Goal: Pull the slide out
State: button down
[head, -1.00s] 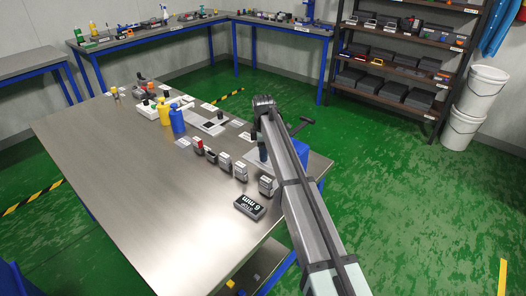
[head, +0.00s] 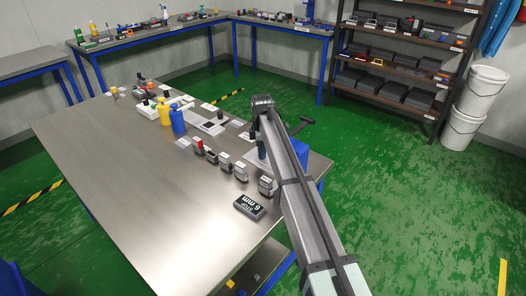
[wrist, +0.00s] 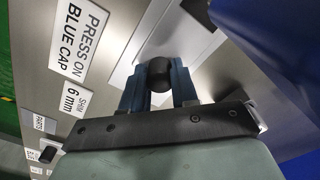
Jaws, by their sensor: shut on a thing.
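In the wrist view the two blue fingers of my gripper (wrist: 158,88) are closed on a dark round knob (wrist: 158,69), one finger on each side. The knob stands over a pale metal plate (wrist: 127,62), and what it joins below is hidden. I cannot tell how far out the slide is. In the head view my gripper (head: 262,151) reaches down at the table's right side, mostly hidden by my arm. A blue body (head: 301,150) shows just right of my arm and fills the upper right of the wrist view (wrist: 275,40).
The metal table (head: 140,190) has a clear front left. A row of small labelled blocks (head: 224,162) and a black 6 mm stop block (head: 249,207) lie left of my arm. Blue and yellow bottles (head: 177,121) stand farther back. A dark bar (head: 301,124) sticks out right of my arm.

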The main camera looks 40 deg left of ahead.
jog(key=a, duration=1.2)
jog(key=shift+r, duration=0.1)
jog(key=c, duration=0.9)
grip_release()
jog(key=shift+o, duration=0.2)
notch_tip(320, 180, up, 14)
jog(key=shift+f, duration=0.2)
